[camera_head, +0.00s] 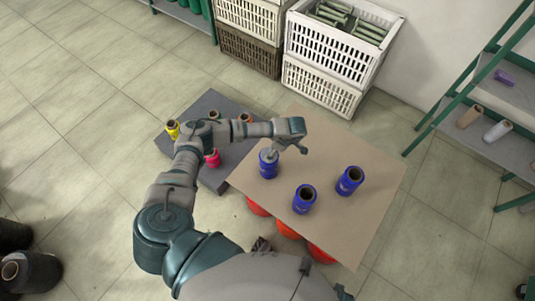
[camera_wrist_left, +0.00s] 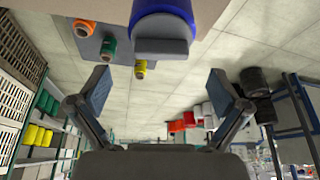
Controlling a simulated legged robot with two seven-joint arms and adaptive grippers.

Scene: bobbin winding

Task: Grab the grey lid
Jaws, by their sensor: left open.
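My left gripper (camera_head: 287,150) is open above the brown board (camera_head: 330,150), at the leftmost of three blue bobbins (camera_head: 267,170). In the left wrist view, its two fingers stand wide apart with nothing between them (camera_wrist_left: 160,92). A blue cylinder (camera_wrist_left: 162,14) with a flat grey piece (camera_wrist_left: 160,47), which looks like the grey lid, is at the top of that view, beyond the fingertips. The grey piece is apart from both fingers. In the head view the lid is hard to make out beside the gripper. My right gripper is not in view.
Two more blue bobbins (camera_head: 304,199) (camera_head: 349,181) stand on the board. A dark grey slab (camera_head: 213,101) with coloured bobbins lies to the left. White crates (camera_head: 340,50) stand behind, and a green-framed shelf (camera_head: 470,110) is at the right.

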